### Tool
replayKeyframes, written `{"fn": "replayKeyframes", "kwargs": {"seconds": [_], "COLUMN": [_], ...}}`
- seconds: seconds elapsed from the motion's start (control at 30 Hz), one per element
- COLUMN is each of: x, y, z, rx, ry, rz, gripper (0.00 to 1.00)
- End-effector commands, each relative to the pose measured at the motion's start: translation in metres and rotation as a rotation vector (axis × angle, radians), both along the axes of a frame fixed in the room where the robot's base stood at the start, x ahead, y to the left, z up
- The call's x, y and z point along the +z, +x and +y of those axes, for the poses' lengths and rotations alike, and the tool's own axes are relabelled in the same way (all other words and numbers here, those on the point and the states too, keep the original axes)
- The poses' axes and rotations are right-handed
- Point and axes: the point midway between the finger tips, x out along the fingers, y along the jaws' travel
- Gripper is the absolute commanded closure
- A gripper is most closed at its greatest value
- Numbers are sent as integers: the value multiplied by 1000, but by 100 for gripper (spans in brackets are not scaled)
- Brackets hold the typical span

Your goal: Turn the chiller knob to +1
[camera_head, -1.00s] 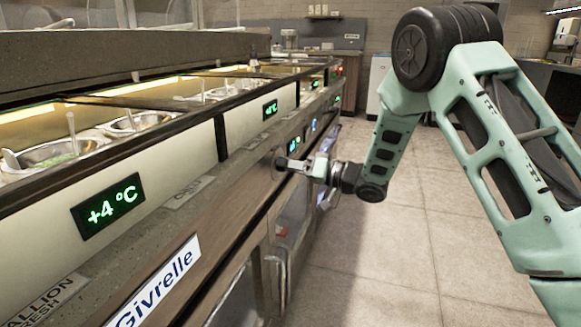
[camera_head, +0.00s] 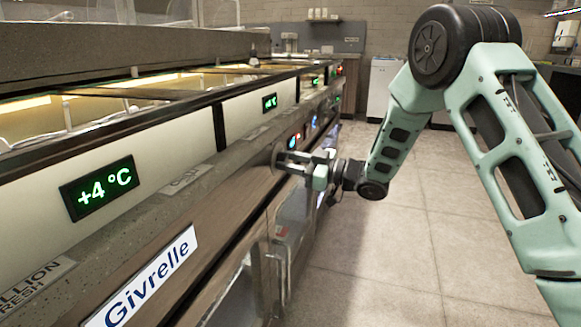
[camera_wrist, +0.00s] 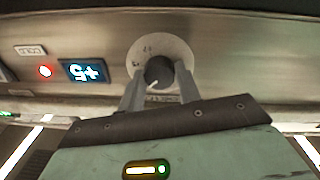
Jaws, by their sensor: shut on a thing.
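The chiller knob (camera_wrist: 158,70) is a dark round knob with a white pointer line, on a pale round dial plate (camera_wrist: 178,50) in the wrist view. My gripper (camera_wrist: 160,82) has one finger on each side of the knob and is shut on it. The dial's marks are too small to read. Beside the dial, a blue-lit display (camera_wrist: 83,71) appears upside down and seems to read +5. In the head view my gripper (camera_head: 281,161) is against the counter's front panel, and the knob is hidden there.
A red light (camera_wrist: 45,71) and a small label (camera_wrist: 30,50) sit near the display. The counter front carries a green +4 °C display (camera_head: 97,188) and a Givrelle sign (camera_head: 143,286). The tiled floor (camera_head: 400,260) to the right is clear.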

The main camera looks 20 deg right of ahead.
Motion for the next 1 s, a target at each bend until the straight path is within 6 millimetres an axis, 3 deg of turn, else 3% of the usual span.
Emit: {"fn": "replayKeyframes", "kwargs": {"seconds": [0.6,1.0], "x": [-4,-3], "y": [1,1], "z": [-2,-2], "rx": [-2,0], "ry": [-325,-435], "rz": [-445,-594], "gripper": [89,89]}}
